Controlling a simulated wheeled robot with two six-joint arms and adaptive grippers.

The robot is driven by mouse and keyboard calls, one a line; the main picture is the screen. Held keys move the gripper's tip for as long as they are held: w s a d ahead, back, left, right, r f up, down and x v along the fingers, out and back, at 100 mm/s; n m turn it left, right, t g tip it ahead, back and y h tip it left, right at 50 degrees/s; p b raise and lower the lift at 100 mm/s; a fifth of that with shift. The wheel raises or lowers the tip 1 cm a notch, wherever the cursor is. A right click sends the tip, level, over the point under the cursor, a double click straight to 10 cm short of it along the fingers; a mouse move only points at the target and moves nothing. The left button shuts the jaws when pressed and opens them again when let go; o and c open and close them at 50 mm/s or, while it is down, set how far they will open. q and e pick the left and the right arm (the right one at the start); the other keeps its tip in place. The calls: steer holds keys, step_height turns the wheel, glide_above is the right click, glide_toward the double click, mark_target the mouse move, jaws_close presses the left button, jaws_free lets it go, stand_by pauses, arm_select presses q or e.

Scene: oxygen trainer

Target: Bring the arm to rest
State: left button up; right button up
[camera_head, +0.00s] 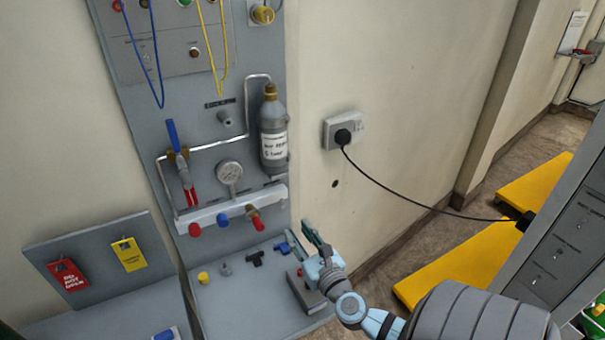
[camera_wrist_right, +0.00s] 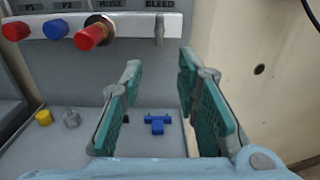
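My right gripper (camera_head: 308,238) is in the head view at lower centre, above the right end of the trainer's grey shelf. In the right wrist view the same gripper (camera_wrist_right: 160,105) has its two green-padded fingers wide apart with nothing between them. Beyond the fingers, a blue T-shaped fitting (camera_wrist_right: 158,123) lies on the shelf, apart from the gripper. My right arm (camera_head: 375,318) reaches in from the lower right. My left gripper is not in either view.
The grey panel (camera_head: 203,125) carries a gauge (camera_head: 230,172), a grey bottle (camera_head: 272,135) and a white manifold (camera_head: 225,210) with red and blue caps. A black cable (camera_head: 400,193) runs from the wall socket (camera_head: 343,130) to a grey cabinet (camera_head: 575,235). Yellow platforms (camera_head: 460,260) are on the floor.

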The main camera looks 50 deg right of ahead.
steer(key=shift+v, duration=1.15)
